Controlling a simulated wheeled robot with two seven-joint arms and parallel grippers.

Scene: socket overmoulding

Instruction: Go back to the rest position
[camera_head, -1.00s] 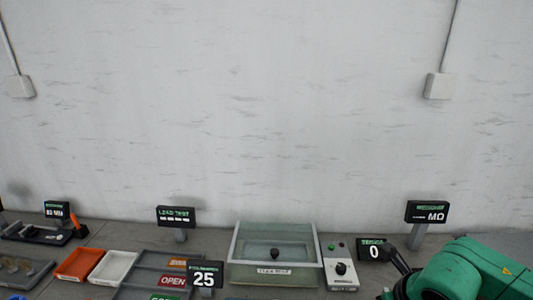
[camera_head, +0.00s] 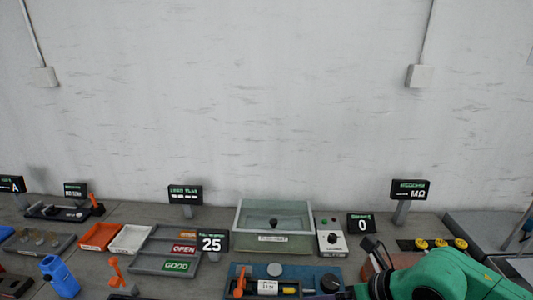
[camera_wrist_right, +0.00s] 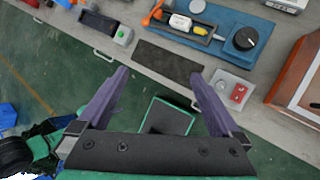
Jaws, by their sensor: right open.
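My right gripper (camera_wrist_right: 155,105) is open and empty in the right wrist view, its two purple fingers spread wide over the bench's front edge and the green floor. In the head view my green right arm reaches in at the lower right, and its fingers cannot be made out there. My left gripper is not in view. The blue fixture (camera_head: 300,272) with a black knob lies on the bench at the bottom centre of the head view. It also shows at the top of the right wrist view (camera_wrist_right: 215,52), beyond the fingers.
A clear tank (camera_head: 235,240) stands at the back middle beside a control box (camera_head: 331,240). A grey sorting tray (camera_head: 147,263), an orange bin (camera_head: 99,236) and a white bin (camera_head: 130,239) are to the left. A dark mat (camera_wrist_right: 168,65) lies near the bench edge.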

